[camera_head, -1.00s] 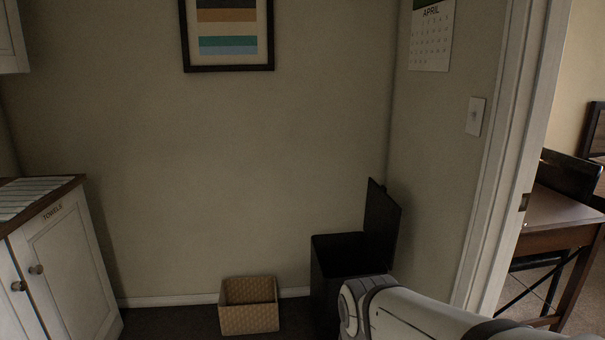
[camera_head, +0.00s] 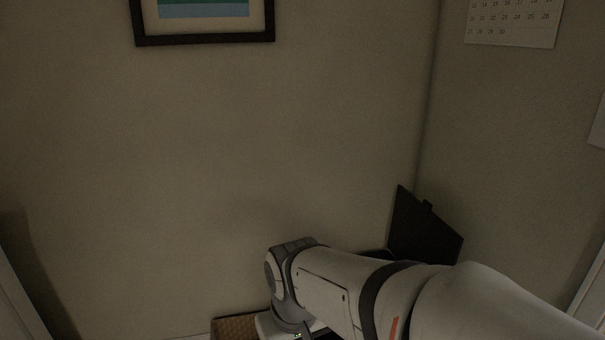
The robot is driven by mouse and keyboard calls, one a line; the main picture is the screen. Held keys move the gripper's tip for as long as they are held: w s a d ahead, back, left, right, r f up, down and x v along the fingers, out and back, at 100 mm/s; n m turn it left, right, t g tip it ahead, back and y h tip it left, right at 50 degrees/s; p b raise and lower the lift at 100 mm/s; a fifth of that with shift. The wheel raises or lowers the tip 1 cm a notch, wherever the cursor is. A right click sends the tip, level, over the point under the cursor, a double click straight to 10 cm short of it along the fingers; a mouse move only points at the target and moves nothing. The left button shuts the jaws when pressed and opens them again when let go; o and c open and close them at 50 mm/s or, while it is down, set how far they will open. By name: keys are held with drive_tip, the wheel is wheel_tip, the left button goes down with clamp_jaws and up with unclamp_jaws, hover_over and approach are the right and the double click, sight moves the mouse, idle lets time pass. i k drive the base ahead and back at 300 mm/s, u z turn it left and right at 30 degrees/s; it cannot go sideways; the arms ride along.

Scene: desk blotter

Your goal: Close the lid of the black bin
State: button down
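The black bin's lid (camera_head: 424,228) stands raised, tilted back near the room corner on the right, with a small tab on its upper edge. Only a dark strip of the bin's rim shows behind my arm; the rest of the bin is hidden by my arm. My white and grey arm reaches in from the lower right, in front of the bin and to the left of the lid. My gripper's fingers are not visible; the arm's end runs off the bottom edge of the view.
A woven tan basket (camera_head: 234,328) sits on the floor at the bottom, partly behind my arm. Walls meet in a corner behind the bin. A framed picture (camera_head: 205,40) and a calendar (camera_head: 514,22) hang above. A white cabinet edge shows at lower left.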

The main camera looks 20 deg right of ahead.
sight(417, 233)
drive_tip(key=z, duration=0.55)
drive_tip(key=i, duration=0.95)
drive_tip(key=z, duration=0.85)
drive_tip(key=k, duration=0.9)
drive_tip(key=z, duration=0.15)
drive_tip(key=i, duration=0.95)
drive_tip(key=u, duration=0.1)
